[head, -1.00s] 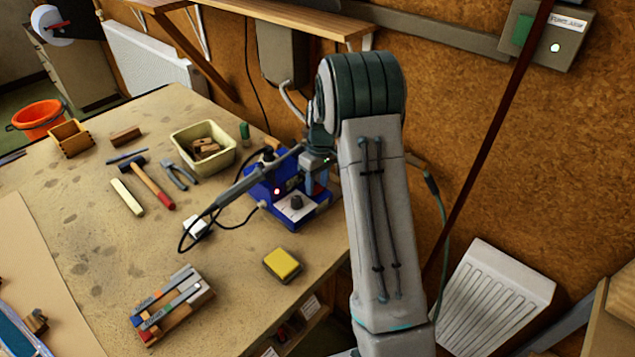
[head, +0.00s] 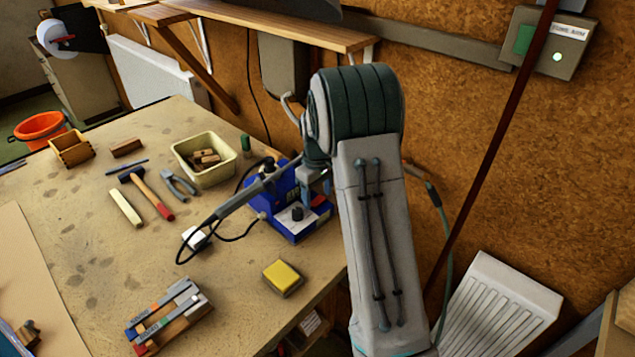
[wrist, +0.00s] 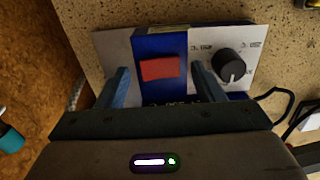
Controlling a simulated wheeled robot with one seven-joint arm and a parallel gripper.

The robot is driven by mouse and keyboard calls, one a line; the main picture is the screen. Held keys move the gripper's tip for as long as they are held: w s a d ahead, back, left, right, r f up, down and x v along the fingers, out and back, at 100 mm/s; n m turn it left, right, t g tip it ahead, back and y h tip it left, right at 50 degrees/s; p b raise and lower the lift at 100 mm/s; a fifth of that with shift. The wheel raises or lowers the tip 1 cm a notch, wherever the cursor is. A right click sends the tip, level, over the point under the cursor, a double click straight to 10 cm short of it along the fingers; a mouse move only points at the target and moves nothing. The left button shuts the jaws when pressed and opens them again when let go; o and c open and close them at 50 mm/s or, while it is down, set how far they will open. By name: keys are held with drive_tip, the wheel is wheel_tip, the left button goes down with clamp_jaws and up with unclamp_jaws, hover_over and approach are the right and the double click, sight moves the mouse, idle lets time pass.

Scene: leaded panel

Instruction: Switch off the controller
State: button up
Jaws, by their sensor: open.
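The controller is a blue soldering station (head: 290,222) on the bench near its right edge. Its pale front panel with a black knob (head: 297,213) faces up. No red lamp shows lit on it in the head view. In the wrist view the knob (wrist: 229,65) is right of a red rocker switch (wrist: 158,69) on the blue housing (wrist: 150,41).
A soldering iron (head: 240,197) with a dark cable lies across the controller's left side. A yellow sponge (head: 283,277), a cream tub (head: 204,160), pliers (head: 180,184) and a hammer (head: 147,193) are on the bench (head: 90,240). A dark slanted pole (head: 490,150) stands to the right.

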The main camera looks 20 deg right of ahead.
sight(317, 201)
wheel_tip(317, 201, up, 14)
drive_tip(key=b, duration=0.1)
drive_tip(key=shift+f+b, duration=0.2)
drive_tip(key=shift+b, duration=0.2)
drive_tip(key=s+a+r+m+t, duration=0.1)
drive_tip(key=s+a+r, duration=0.1)
drive_tip(key=s, duration=0.6)
drive_tip(key=s+a+r+m+t, duration=0.1)
drive_tip(key=s+a+r+m, duration=0.1)
drive_tip(key=s, duration=0.6)
drive_tip(key=s+a+f+m+t, duration=0.1)
drive_tip(key=s+a+f+m, duration=0.1)
drive_tip(key=s, duration=1.2)
drive_tip(key=shift+f, duration=0.9)
drive_tip(key=shift+w, duration=0.1)
